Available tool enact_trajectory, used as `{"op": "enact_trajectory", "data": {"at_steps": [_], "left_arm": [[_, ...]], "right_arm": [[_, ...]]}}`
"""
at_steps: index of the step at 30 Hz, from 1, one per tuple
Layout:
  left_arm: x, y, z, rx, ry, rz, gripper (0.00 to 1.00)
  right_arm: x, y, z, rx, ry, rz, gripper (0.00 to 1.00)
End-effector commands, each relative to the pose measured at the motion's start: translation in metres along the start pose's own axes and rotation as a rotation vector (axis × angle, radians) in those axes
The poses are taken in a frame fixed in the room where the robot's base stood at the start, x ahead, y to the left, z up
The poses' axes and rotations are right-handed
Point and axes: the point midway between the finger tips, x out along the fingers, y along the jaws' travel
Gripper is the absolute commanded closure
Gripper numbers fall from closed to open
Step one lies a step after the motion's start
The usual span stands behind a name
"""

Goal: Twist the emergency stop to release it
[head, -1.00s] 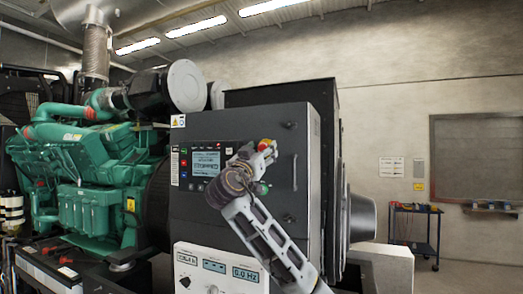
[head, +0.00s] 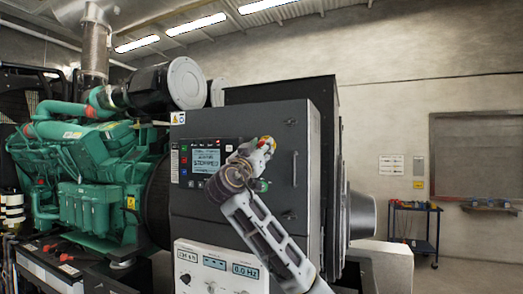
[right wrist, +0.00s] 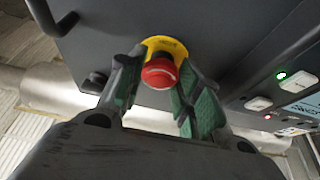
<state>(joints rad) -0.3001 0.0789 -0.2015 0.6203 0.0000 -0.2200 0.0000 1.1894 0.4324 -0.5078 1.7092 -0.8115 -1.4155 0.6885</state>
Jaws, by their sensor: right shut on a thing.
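The emergency stop is a red mushroom button (right wrist: 160,72) on a yellow round plate (right wrist: 165,45), mounted on the dark grey control cabinet (head: 285,180). In the head view the red button (head: 265,141) shows only in part, behind my right gripper (head: 262,147). In the right wrist view my right gripper (right wrist: 158,88) has its green-padded fingers on either side of the button and is shut on it. My left gripper is in neither view.
The cabinet display (head: 206,157) reads what looks like "STOPPED". A door handle (head: 295,172) is right of my gripper. A lower panel with meters (head: 220,268) stands in front. A green engine (head: 85,170) is at left, and a cart (head: 414,232) stands far right.

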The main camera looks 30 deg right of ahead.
Motion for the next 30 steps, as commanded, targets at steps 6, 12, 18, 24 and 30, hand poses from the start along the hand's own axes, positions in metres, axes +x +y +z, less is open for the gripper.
{"op": "enact_trajectory", "data": {"at_steps": [6, 12, 18, 24, 30], "left_arm": [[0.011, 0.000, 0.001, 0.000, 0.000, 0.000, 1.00], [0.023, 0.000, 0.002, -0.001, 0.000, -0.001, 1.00], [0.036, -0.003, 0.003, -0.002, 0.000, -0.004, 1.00], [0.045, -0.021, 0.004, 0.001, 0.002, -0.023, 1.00], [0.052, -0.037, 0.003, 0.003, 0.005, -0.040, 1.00]], "right_arm": [[-0.001, -0.001, 0.001, 0.047, 0.001, 0.017, 0.90], [-0.002, -0.002, 0.003, 0.117, -0.001, 0.046, 0.90], [-0.002, -0.003, 0.002, 0.206, -0.001, 0.082, 0.90], [-0.001, -0.003, 0.001, 0.301, -0.001, 0.123, 0.90], [-0.001, -0.004, 0.001, 0.407, -0.002, 0.167, 0.90]]}}
